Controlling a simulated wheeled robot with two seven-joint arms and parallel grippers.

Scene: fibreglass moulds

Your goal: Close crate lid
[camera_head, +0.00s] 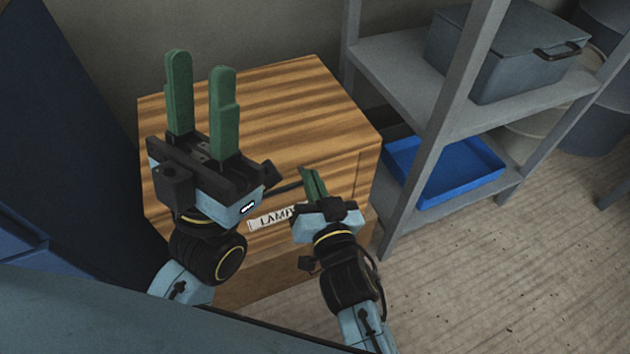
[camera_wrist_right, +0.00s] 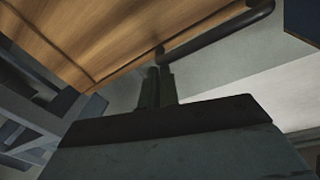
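The wooden crate (camera_head: 262,90) stands against the wall in the head view, its striped top lying flat. A label (camera_head: 272,217) reading "LAMP…", partly hidden, is on its front. A dark bar-like handle (camera_head: 286,188) sits at the front edge; it also shows in the right wrist view (camera_wrist_right: 222,36), beside the wood panel (camera_wrist_right: 100,35). My left gripper (camera_head: 202,82) is open and empty, fingers pointing up in front of the crate top. My right gripper (camera_head: 312,182) has its fingers together at the handle's right end. I cannot tell whether the handle is between them.
A grey metal shelf (camera_head: 425,75) stands right of the crate, with a grey lidded box (camera_head: 505,50) above and a blue tray (camera_head: 445,170) below. Drums (camera_head: 585,110) stand behind it. The floor (camera_head: 500,275) at front right is clear.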

